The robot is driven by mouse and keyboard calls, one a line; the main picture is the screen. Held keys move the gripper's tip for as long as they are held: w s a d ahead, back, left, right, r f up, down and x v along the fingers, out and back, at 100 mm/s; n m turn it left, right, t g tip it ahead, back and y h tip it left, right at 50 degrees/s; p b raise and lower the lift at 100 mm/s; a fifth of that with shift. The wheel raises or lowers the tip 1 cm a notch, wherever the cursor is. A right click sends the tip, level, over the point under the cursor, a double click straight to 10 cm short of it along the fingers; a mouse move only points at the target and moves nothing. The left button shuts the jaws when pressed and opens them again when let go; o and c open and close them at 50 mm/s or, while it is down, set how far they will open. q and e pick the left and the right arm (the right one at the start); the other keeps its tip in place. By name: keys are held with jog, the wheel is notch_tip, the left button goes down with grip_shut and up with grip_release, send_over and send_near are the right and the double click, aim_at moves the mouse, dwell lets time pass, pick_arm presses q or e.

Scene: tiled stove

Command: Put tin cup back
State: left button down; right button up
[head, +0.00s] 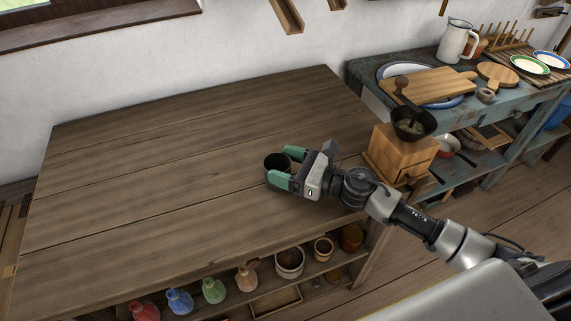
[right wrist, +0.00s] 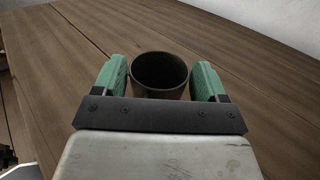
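The tin cup (head: 274,165) is a small dark round cup with an open top, at the right part of the wooden table (head: 170,160). My right gripper (head: 283,167) has one green finger on each side of it. In the right wrist view the cup (right wrist: 160,75) is upright between the two fingers (right wrist: 160,78), which appear to touch its sides near the rim. Its lower part is hidden behind the gripper, so I cannot tell whether it rests on the tabletop. My left gripper is not in view.
A wooden coffee grinder (head: 402,150) stands right beside my right arm. A blue side table (head: 365,75) holds boards, plates and a white jug (head: 454,40). Coloured bottles (head: 180,301) and pots (head: 289,262) fill the shelf below. The tabletop's left and middle are clear.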

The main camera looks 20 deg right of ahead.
jog(key=shift+o, duration=1.1)
jog(key=shift+r, duration=0.2)
jog(key=shift+s+d+f, duration=0.15)
jog(key=shift+s+d, duration=0.1)
jog(key=b+v, duration=0.2)
jog(key=v, duration=0.8)
jog(key=shift+b, duration=0.4)
jog(key=shift+s+d, duration=0.5)
jog(key=shift+d, duration=0.1)
